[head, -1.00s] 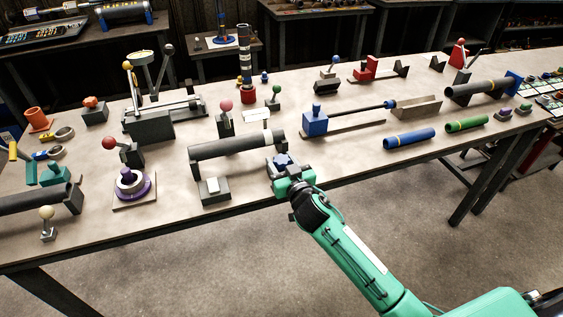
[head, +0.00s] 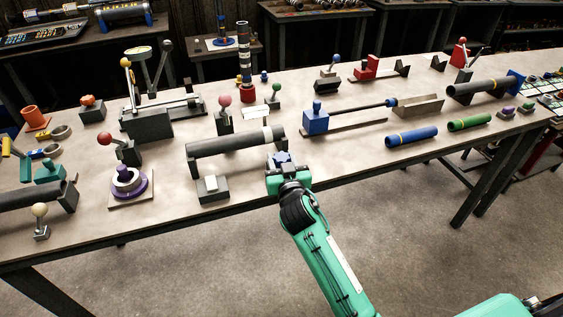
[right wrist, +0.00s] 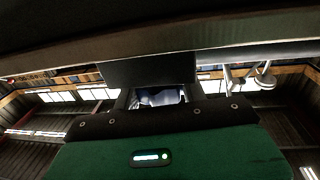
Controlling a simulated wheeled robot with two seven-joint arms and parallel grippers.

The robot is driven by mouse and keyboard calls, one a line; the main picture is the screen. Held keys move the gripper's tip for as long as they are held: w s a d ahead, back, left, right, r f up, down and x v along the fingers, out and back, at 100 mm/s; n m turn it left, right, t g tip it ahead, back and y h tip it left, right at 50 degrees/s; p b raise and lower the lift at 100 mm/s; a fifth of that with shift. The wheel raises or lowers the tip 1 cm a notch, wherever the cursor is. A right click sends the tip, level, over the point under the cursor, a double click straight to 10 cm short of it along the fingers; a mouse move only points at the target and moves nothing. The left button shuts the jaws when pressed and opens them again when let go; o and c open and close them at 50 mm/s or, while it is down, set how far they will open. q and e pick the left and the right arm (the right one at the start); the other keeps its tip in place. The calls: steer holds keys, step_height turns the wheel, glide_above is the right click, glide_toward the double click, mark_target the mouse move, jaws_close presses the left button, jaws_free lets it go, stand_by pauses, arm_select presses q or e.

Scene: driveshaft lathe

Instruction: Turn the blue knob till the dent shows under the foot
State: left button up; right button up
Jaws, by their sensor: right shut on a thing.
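The blue knob (head: 281,159) sits at the right end of a dark grey shaft (head: 225,145) near the table's front edge. The shaft lies level and has a pale band (head: 268,135) near its right end. My right gripper (head: 282,163) is shut on the knob from the front. In the right wrist view a blue part of the knob (right wrist: 160,97) shows between the dark fingers; the rest is hidden. A dark block with a white top (head: 211,186) stands in front of the shaft. I cannot make out the dent or clearly tell the foot. My left gripper is not in view.
A purple-ringed part on a board (head: 130,184) stands left of the shaft. A blue tube (head: 412,136) and a blue block with a rod (head: 315,121) lie to the right. The table front right of my gripper is clear.

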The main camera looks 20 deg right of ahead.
steer(key=shift+r, duration=0.1)
steer(key=o, duration=1)
steer(key=shift+s, duration=0.3)
arm_select(q)
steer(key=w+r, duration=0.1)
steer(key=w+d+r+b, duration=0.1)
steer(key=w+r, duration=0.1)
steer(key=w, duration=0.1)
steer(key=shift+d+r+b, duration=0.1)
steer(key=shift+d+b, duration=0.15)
steer(key=shift+b, duration=0.1)
arm_select(e)
steer(key=s, duration=0.4)
steer(key=s+a, duration=0.1)
steer(key=s, duration=0.8)
steer(key=shift+s+a, duration=0.1)
steer(key=shift+a, duration=0.05)
